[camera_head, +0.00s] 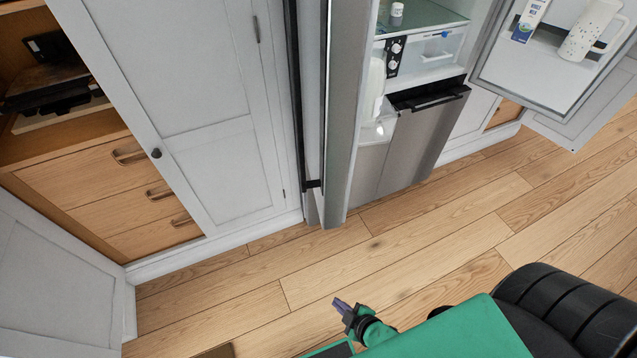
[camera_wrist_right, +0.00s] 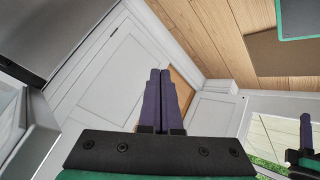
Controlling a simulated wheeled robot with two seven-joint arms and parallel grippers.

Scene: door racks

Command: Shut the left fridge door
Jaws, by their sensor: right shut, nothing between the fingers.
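The left fridge door (camera_head: 347,110) stands open and is seen nearly edge-on in the head view, a tall grey panel swung out toward me. A dark bar, perhaps its handle, runs along its left side. The fridge interior (camera_head: 425,45) shows to its right. My right gripper (camera_head: 341,304) is low over the floor, in front of and apart from the door's lower end. In the right wrist view its purple fingers (camera_wrist_right: 167,75) are pressed together with nothing between them. A purple finger of what looks like my left gripper (camera_wrist_right: 305,130) shows at that view's right edge; its jaw state is unclear.
The right fridge door (camera_head: 560,85) is also open, with a milk carton (camera_head: 530,18) and a white pitcher (camera_head: 590,30) in it. A white cabinet (camera_head: 200,110) and wooden drawers (camera_head: 120,190) stand left. The wooden floor (camera_head: 420,240) before the fridge is clear.

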